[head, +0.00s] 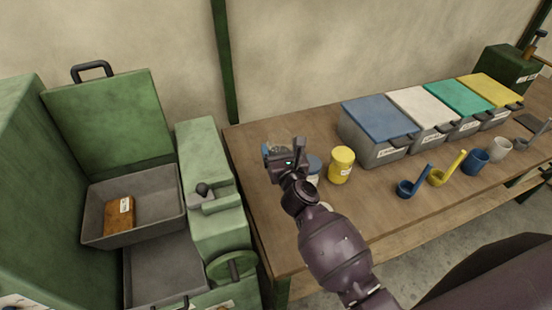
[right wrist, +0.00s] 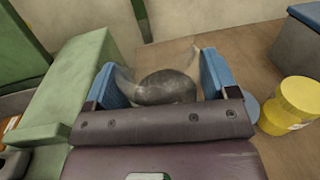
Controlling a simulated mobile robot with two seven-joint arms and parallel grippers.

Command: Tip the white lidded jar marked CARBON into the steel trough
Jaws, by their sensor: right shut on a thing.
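My right gripper (head: 279,151) is shut on a clear, crumpled-looking thing with dark grey contents, held above the table's left end. In the right wrist view this clear thing (right wrist: 165,88) sits between the two blue fingers. I see no CARBON marking on it. A small white thing (head: 326,207) beside my right arm is mostly hidden; I cannot tell whether it is the white jar. The steel trough (head: 155,228) is at the left, inside the green machine, with a labelled brown block (head: 119,213) in it. My left gripper is not in view.
A blue-lidded jar (head: 314,164) and a yellow jar (head: 341,165) stand close to the right of my gripper. Several lidded bins (head: 374,122) line the table's back. Ladles (head: 410,188) and cups (head: 475,161) stand before them. A green housing (head: 215,170) separates trough and table.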

